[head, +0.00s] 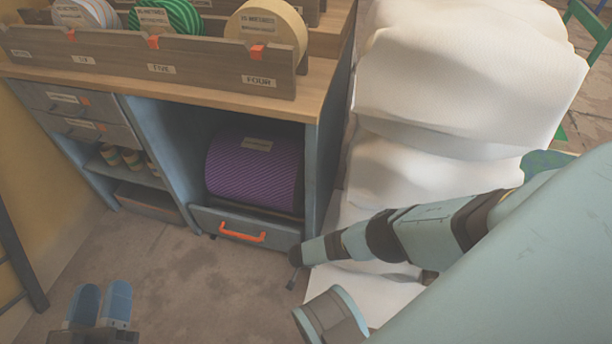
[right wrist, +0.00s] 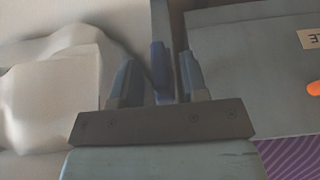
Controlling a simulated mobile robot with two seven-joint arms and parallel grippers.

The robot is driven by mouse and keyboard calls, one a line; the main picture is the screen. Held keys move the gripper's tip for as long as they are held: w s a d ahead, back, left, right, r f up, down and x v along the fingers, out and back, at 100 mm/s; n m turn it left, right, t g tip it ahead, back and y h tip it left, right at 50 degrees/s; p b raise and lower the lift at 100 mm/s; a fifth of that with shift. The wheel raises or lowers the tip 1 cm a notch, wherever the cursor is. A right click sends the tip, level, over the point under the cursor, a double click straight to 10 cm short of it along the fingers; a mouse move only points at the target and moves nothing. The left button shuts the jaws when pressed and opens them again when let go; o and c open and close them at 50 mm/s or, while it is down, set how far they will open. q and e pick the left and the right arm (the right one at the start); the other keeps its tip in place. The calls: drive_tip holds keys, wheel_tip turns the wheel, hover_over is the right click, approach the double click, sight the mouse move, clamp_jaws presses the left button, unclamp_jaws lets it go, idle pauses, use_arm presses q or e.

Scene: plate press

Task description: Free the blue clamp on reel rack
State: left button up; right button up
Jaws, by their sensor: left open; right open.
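The blue clamp (right wrist: 160,70) shows in the right wrist view as a dark blue upright piece in front of the edge of the reel rack. My right gripper (right wrist: 158,75) is open, with one finger on each side of it. A gap shows on both sides, so the fingers do not look closed on it. I cannot make out the clamp in the head view. The reel rack (head: 312,185) is a blue-grey cabinet with a wooden top. My left gripper (head: 102,298) is open and empty, low at the left above the floor.
A purple reel (head: 255,172) sits in the rack above a drawer with an orange handle (head: 243,231). Large white rolls (head: 455,80) stand close to the rack's right side. Tape reels (head: 268,30) stand on top. The floor (head: 190,290) in front is clear.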

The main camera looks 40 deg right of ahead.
drive_tip(key=shift+w+d+f, duration=0.15)
drive_tip(key=shift+f, duration=0.4)
use_arm(q)
drive_tip(key=shift+f+g, duration=0.3)
drive_tip(key=shift+f, duration=0.5)
